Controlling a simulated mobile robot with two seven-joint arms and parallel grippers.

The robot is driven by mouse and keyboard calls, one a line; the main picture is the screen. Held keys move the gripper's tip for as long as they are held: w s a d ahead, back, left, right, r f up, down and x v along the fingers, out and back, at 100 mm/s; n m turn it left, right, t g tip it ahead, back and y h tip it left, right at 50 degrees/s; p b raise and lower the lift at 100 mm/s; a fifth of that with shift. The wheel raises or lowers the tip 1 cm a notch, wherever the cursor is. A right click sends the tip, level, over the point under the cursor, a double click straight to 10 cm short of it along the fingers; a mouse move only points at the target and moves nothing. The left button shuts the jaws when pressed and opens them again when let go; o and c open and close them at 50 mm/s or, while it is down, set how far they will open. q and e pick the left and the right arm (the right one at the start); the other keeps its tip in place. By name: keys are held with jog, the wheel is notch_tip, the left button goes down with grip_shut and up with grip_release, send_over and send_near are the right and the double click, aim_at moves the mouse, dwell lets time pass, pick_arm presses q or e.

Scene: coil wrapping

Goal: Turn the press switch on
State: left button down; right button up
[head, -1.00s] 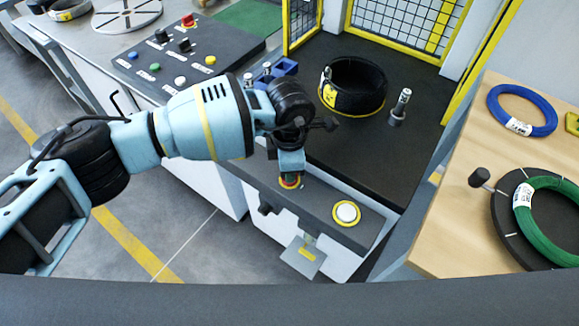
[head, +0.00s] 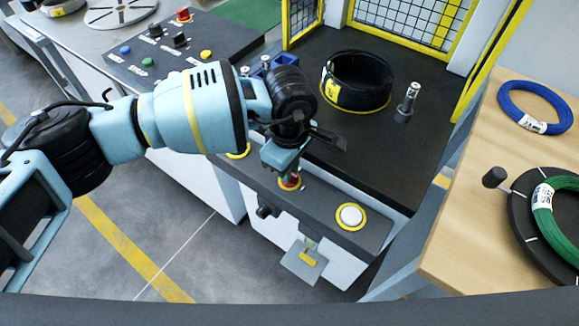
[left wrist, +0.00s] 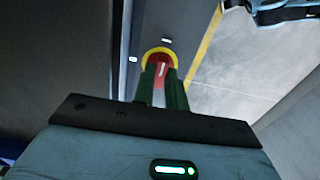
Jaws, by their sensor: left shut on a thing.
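The press switch is a red knob with a white line on a yellow ring, on the grey front panel of the press (head: 320,203). In the left wrist view the switch (left wrist: 161,62) sits between the green fingertips. In the head view the switch (head: 290,184) is partly hidden by my left gripper (head: 286,177), which comes down on it from above. The left gripper (left wrist: 161,82) is shut on the knob. In the wrist view the white line stands nearly upright, tilted slightly right. My right gripper is in neither view.
A white button (head: 351,215) with a yellow ring lies to the right on the same panel. A black coil (head: 357,80) and a metal post (head: 407,103) stand on the press bed. A wooden table (head: 470,225) with blue and green coils is at the right.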

pick_arm(q)
jog(key=shift+r, duration=0.1)
dwell(0.4)
jog(key=c, duration=1.4)
grip_release()
jog(key=shift+c, duration=0.2)
jog(key=shift+r, duration=3.9)
